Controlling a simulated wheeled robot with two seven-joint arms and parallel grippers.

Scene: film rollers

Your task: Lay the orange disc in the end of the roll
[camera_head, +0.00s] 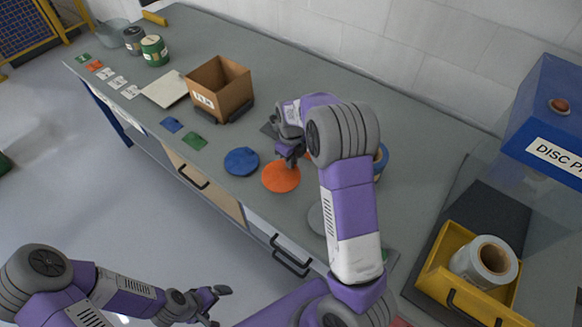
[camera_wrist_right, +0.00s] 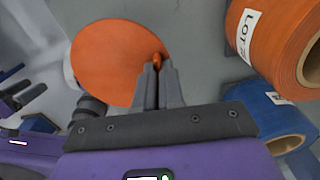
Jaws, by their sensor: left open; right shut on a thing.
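The flat orange disc (camera_head: 281,178) is over the grey worktop in the head view; I cannot tell whether it still touches the surface. My right gripper (camera_head: 290,158) is at its far edge. In the right wrist view my right gripper (camera_wrist_right: 159,72) is shut on a small orange knob of the orange disc (camera_wrist_right: 115,58). An orange roll (camera_wrist_right: 272,45) with a white lot label and a hollow core lies to the right there, with a blue roll (camera_wrist_right: 270,115) below it. My left gripper (camera_head: 215,300) is open and empty, low in the head view.
A blue disc (camera_head: 241,161) lies left of the orange one. A cardboard box (camera_head: 222,92) stands behind. The yellow tray (camera_head: 437,277) and a blue machine (camera_head: 555,110) are at the right. Worktop (camera_head: 290,65) along the wall is clear.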

